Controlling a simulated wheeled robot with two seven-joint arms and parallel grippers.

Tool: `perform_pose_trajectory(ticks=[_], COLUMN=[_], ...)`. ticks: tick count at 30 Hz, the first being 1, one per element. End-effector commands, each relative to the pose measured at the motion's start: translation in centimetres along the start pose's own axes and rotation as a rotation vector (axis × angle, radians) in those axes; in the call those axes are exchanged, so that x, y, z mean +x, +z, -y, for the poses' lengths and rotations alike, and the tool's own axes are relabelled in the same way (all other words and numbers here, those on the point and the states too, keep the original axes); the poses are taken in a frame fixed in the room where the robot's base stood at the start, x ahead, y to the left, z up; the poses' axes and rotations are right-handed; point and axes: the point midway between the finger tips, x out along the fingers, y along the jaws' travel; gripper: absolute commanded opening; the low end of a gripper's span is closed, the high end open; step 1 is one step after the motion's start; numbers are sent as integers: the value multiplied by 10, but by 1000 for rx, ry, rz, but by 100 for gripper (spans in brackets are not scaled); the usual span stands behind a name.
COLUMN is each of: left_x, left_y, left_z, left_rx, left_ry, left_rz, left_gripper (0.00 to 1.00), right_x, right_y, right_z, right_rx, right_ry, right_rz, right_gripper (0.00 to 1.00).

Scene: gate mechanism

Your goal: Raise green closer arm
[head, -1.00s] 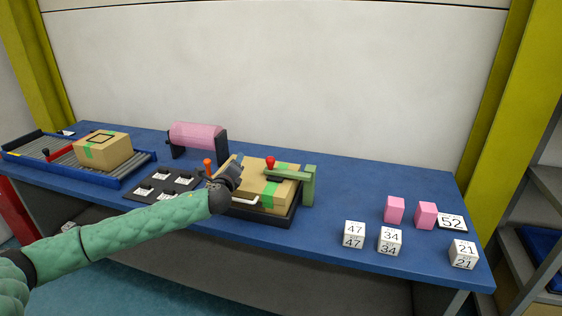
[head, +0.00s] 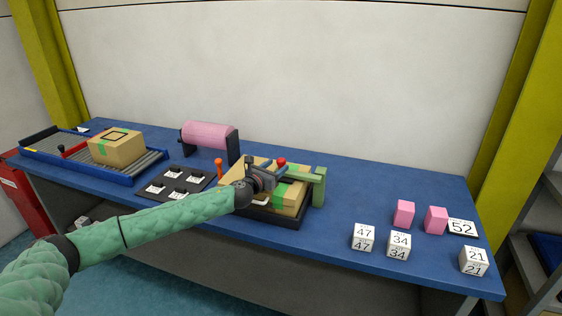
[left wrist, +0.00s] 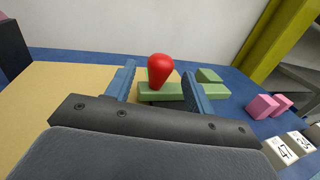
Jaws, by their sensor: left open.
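The green closer arm (head: 303,175) reaches left from a green upright post (head: 320,187) over a cardboard box (head: 290,196) with green tape, lying nearly level. A red knob (head: 281,162) stands near the arm's left end. In the left wrist view the red knob (left wrist: 159,69) stands on the green arm (left wrist: 158,92) and shows between my finger tips. My left gripper (head: 274,175) is open, just left of the knob; it also shows in the left wrist view (left wrist: 160,88). I cannot tell whether the fingers touch the arm. My right gripper is not in view.
A black tray (head: 262,217) holds the box. An orange-topped lever (head: 219,164), a black panel (head: 178,183) and a pink roller (head: 207,136) stand to the left. A roller conveyor (head: 62,151) carries another box. Numbered cubes and pink blocks (head: 404,213) sit right.

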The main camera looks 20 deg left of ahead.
Motion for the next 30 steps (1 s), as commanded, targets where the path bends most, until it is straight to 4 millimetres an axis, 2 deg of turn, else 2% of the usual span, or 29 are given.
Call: perform_pose_trajectory(ticks=[3, 9, 20, 23, 28, 29, 30], left_x=[17, 33, 38, 38, 38, 38, 38], left_y=[3, 1, 0, 0, 0, 0, 0], left_z=[0, 0, 0, 0, 0, 0, 0], left_rx=[-2, -1, -2, -2, -2, -2, -2], left_ry=[1, 1, 1, 1, 1, 1, 1], left_rz=[1, 0, 0, 0, 0, 0, 0], left_gripper=[53, 53, 53, 38, 4, 0, 0], right_x=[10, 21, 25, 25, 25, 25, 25], right_y=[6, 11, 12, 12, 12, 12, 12], right_z=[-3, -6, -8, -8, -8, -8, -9], right_rx=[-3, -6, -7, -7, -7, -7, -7], right_ry=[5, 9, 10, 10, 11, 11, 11], right_rz=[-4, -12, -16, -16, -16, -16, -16], right_gripper=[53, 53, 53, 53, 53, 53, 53])
